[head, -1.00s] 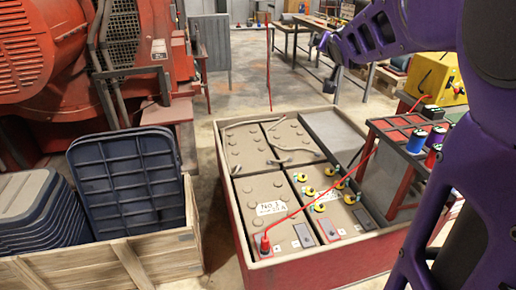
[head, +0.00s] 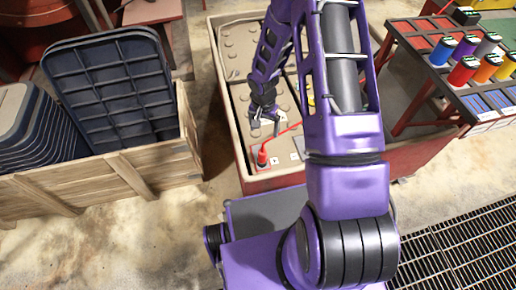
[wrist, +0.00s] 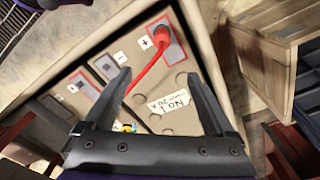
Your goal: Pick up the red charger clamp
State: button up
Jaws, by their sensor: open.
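The red charger clamp (head: 262,157) stands at the near left corner of the battery box, by a plus-marked plate, with a red cable running off it. In the wrist view the red clamp (wrist: 163,36) is at the upper middle, beyond the fingertips. My gripper (head: 263,119) is above the battery top, a little behind the clamp in the head view. In the wrist view my gripper (wrist: 157,78) has its two fingers apart, with the red cable and battery top showing between them. Nothing is held. My arm hides much of the battery.
A wooden crate (head: 110,183) with dark blue trays (head: 112,90) stands left of the battery box (head: 226,110). A red-framed rack (head: 440,72) with several coloured spools is on the right. A floor grating (head: 465,245) lies at the lower right.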

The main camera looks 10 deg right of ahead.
aim_at(261, 152)
jog(key=f, duration=0.4)
jog(key=f+b, duration=0.1)
jog(key=f, duration=0.3)
jog(key=s+a+f, duration=0.1)
jog(key=f, duration=0.4)
jog(key=shift+a+b, duration=0.1)
jog(key=shift+b, duration=0.3)
jog(key=shift+d+f+b, duration=0.15)
jog(key=shift+f+b, duration=0.05)
jog(key=shift+f, duration=1.2)
jog(key=shift+d+f+b, duration=0.1)
jog(key=shift+f+b, duration=0.1)
jog(key=shift+f, duration=1.2)
grip_shut()
